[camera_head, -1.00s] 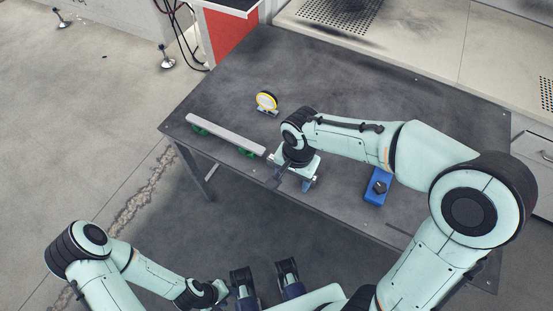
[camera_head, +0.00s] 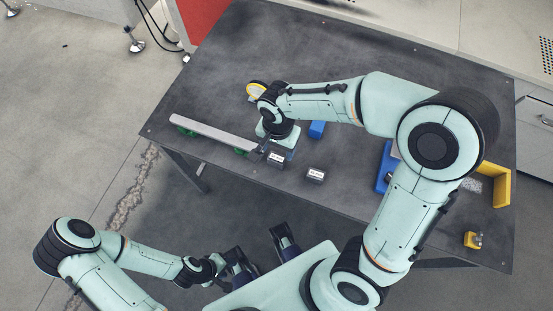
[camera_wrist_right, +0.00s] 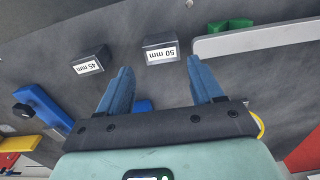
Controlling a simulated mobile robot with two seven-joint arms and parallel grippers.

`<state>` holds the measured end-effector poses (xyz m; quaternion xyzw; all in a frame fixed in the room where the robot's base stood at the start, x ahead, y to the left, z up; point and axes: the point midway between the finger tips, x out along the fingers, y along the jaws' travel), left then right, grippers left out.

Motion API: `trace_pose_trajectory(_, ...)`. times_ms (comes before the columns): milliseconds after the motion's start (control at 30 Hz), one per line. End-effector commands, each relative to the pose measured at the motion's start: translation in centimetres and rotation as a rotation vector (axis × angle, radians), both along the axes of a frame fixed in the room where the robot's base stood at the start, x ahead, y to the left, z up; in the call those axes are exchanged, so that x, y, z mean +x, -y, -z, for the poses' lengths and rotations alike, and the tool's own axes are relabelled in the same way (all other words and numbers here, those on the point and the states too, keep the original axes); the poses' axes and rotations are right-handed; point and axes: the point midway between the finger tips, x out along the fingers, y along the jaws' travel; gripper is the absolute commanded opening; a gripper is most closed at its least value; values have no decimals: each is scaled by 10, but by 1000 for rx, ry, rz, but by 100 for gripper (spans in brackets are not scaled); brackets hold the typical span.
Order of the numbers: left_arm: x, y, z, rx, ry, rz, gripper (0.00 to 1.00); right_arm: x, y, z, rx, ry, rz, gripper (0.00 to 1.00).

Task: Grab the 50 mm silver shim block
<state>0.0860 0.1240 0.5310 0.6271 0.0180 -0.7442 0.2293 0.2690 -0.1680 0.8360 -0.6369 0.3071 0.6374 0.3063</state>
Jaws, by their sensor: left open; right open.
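The 50 mm silver shim block (camera_head: 276,159) is a small dark-and-silver block with a white label, lying on the dark table near its front edge. In the right wrist view its label reads 50 mm upside down (camera_wrist_right: 161,47). My right gripper (camera_wrist_right: 157,66) is open and empty, its two blue fingers pointing toward this block, which lies just beyond the fingertips. In the head view the right gripper (camera_head: 277,150) is partly hidden by its own wrist. My left gripper (camera_head: 259,247) is open and empty, off the table's front edge.
A similar 45 mm block (camera_head: 316,175) lies to the right. A long grey bar (camera_head: 213,134) on green supports lies left. A blue block (camera_head: 317,129), a yellow round object (camera_head: 257,90), a blue fixture (camera_head: 384,172) and a yellow bracket (camera_head: 495,184) stand around. The back table is clear.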

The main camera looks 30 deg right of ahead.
Motion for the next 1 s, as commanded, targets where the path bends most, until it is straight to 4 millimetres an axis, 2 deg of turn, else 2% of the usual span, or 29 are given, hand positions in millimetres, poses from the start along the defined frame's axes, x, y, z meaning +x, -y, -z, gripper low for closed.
trace_pose_trajectory(167, 1, 0, 2, 0, 3, 0, 43, 0, -1, 13, 0, -2, -1, 66)
trace_pose_trajectory(433, 3, 0, 7, 1, 12, -2, 43, 0, -2, 52, 0, -4, -1, 66)
trace_pose_trajectory(733, 4, 0, 7, 2, 15, -3, 43, 1, -2, 56, 1, 0, 0, 66)
trace_pose_trajectory(767, 4, 0, 7, 2, 15, -3, 43, 1, -2, 56, 1, 0, 0, 59)
trace_pose_trajectory(933, 4, 0, 7, 2, 15, -3, 43, 1, -2, 56, 1, 0, 0, 4)
trace_pose_trajectory(967, 4, 0, 7, 2, 15, -3, 43, 1, -2, 56, 1, 0, 0, 0)
trace_pose_trajectory(1000, 3, 0, 7, 2, 14, -2, 43, 1, -2, 56, 2, 2, -1, 0)
